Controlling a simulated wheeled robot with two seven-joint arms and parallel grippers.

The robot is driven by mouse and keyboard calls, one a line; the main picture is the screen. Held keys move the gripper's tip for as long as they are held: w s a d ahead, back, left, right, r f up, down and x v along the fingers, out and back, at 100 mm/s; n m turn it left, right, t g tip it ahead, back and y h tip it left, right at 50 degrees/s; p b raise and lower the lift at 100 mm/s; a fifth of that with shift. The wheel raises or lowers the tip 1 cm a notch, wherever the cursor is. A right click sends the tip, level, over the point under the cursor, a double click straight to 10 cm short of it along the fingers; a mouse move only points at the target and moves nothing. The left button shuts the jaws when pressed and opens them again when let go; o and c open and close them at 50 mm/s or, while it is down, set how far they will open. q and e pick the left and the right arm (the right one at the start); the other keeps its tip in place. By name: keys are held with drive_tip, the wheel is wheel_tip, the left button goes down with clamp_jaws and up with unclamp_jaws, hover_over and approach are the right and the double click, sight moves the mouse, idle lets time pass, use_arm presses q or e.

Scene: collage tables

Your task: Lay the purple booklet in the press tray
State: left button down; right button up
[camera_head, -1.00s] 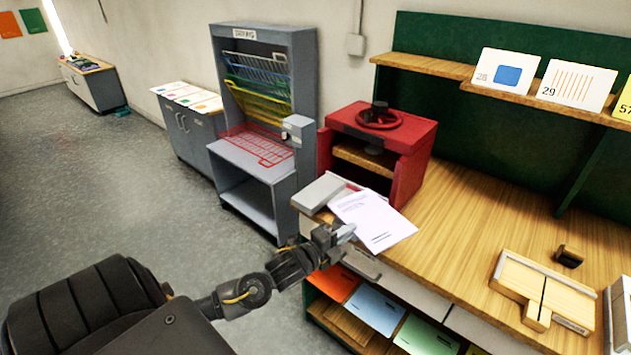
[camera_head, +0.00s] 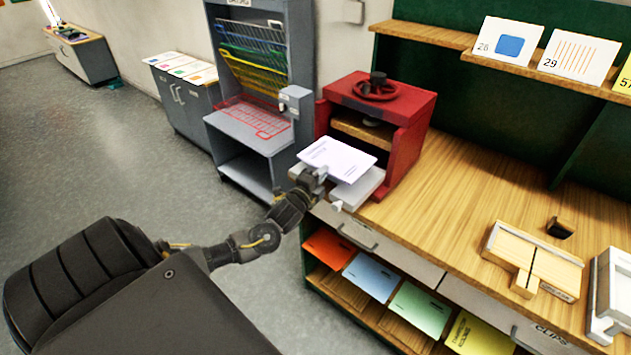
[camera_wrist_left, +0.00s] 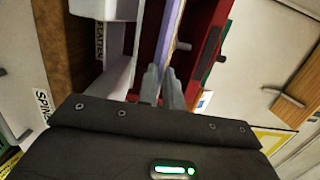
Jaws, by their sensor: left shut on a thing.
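The purple booklet (camera_head: 338,158) shows as a pale lilac sheet with print lines in the head view. My left gripper (camera_head: 318,176) is shut on its near left edge and holds it over the press tray. In the left wrist view the booklet (camera_wrist_left: 168,38) is edge-on between the fingers of the left gripper (camera_wrist_left: 163,88). The press tray (camera_head: 366,187) is a light grey slab in front of the red press (camera_head: 405,125), partly hidden under the booklet. Whether the booklet touches the tray is not clear. My right gripper is not in view.
The wooden bench (camera_head: 470,215) has free room right of the press. A wooden jig (camera_head: 533,262) lies further right. A grey drying rack (camera_head: 262,95) stands left of the press. Coloured sheets (camera_head: 370,276) lie on the shelf below the bench.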

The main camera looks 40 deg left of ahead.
use_arm(q)
drive_tip(key=f, duration=0.1)
drive_tip(key=f+b, duration=0.1)
drive_tip(key=f, duration=0.1)
drive_tip(key=f+b, duration=0.1)
drive_tip(key=shift+w+f, duration=0.3)
drive_tip(key=shift+f, duration=0.1)
drive_tip(key=c, duration=1.5)
unclamp_jaws()
drive_tip(key=shift+s, duration=0.1)
drive_tip(key=s+b, duration=0.1)
drive_tip(key=s, duration=0.2)
drive_tip(key=s+d+b, duration=0.1)
drive_tip(key=s, duration=0.3)
drive_tip(key=s+d, duration=0.1)
drive_tip(key=s, duration=0.2)
drive_tip(key=shift+s+b, duration=0.25)
drive_tip(key=shift+b, duration=0.15)
